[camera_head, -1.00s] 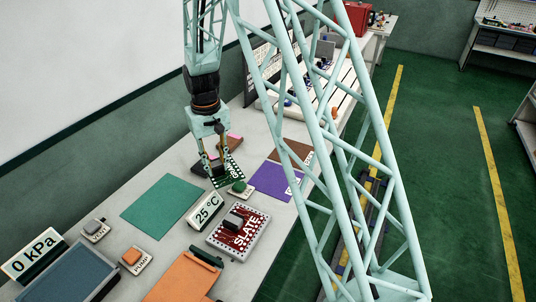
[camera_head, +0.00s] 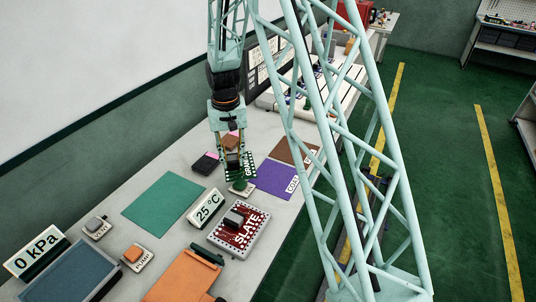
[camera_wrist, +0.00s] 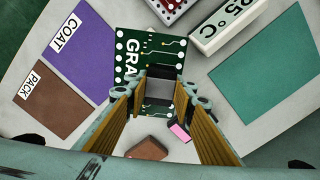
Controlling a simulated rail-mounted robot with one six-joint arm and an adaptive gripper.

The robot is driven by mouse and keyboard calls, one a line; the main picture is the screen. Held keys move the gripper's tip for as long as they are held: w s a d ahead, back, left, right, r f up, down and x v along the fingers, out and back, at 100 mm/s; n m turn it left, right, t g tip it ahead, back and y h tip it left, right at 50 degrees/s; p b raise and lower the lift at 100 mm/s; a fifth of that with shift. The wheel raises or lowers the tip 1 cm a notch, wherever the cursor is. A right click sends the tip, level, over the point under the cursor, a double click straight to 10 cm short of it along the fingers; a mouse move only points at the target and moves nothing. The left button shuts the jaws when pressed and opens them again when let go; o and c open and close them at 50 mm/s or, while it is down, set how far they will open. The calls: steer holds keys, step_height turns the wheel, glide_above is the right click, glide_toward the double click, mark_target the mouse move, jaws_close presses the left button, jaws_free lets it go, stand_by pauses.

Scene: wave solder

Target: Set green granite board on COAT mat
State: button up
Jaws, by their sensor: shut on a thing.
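The green granite board (camera_head: 246,166) hangs in my gripper (camera_head: 233,155) above the table, with its white "GRA…" lettering visible. In the wrist view my gripper (camera_wrist: 160,93) is shut on a dark block on the board (camera_wrist: 132,62); the fingers cover part of the board. The purple COAT mat (camera_head: 268,181) lies flat on the table, to the right of the held board. In the wrist view the COAT mat (camera_wrist: 82,55) is left of the board, its label facing up and nothing seen on it.
The brown PACK mat (camera_head: 293,149) lies beyond the COAT mat. A teal mat (camera_head: 164,203), a 25 °C display (camera_head: 206,207) and the red SLATE board (camera_head: 238,228) lie nearer. A dark block with a pink part (camera_head: 206,163) stands left of my gripper.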

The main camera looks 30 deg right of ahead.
steer(key=s+d+f+m+p, duration=0.1)
steer(key=s+d+f+m, duration=0.1)
steer(key=d+m, duration=0.6)
steer(key=d, duration=0.6)
steer(key=shift+f, duration=0.2)
steer(key=shift+f, duration=0.1)
steer(key=b, duration=0.3)
glide_above(268, 174)
steer(key=shift+f, duration=2.85)
steer(key=shift+f+b, duration=0.5)
steer(key=o, duration=1.1)
steer(key=shift+o, duration=0.2)
step_height(268, 174, up, 12)
